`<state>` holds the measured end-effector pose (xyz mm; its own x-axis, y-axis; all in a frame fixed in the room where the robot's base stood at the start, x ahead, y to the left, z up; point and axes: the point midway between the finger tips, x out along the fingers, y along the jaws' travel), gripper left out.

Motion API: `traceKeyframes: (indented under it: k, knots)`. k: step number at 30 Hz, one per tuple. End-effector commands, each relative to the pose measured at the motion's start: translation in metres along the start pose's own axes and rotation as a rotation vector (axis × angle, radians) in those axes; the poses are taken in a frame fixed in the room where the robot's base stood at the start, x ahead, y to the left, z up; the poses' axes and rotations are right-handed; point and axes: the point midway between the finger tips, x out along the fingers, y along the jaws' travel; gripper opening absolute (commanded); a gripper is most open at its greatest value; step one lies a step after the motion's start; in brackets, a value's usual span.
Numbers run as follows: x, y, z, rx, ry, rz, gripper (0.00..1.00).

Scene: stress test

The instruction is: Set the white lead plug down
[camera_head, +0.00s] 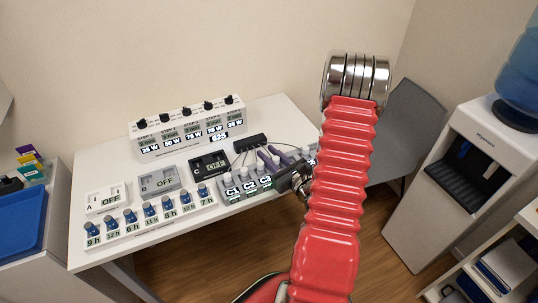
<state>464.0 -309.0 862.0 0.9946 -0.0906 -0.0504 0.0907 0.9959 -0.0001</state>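A grey rack (233,198) labelled C1, C2 and C3 stands at the right front of the white table. Several pale rounded tops stand in it, and purple pieces (268,158) show behind them. Thin leads run to this area from a black block (250,142). I cannot tell which piece is the white lead plug. My gripper (292,184) is low at the rack's right end, partly hidden by my red arm. Its fingertips are too small and covered to show whether they are open or hold anything.
A white step panel (188,128) with black knobs stands at the back. Boxes A (101,200), B (160,181) and C (209,164) read OFF. A row of blue-capped vials (150,214) lines the front edge. A grey chair (412,125) and water dispenser (430,215) stand right.

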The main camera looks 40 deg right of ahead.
Motion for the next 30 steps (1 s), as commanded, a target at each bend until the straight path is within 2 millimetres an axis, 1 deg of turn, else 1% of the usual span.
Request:
traceKeyframes:
  k: [4, 8, 21, 30]
  knots:
    - [0.000, 0.000, 0.002, 0.000, 0.000, 0.000, 0.26]
    - [-0.009, -0.001, 0.002, 0.000, 0.001, -0.002, 0.26]
    - [-0.064, -0.001, 0.002, 0.001, 0.001, -0.003, 0.26]
    - [-0.097, -0.001, 0.002, 0.001, 0.000, -0.003, 0.26]
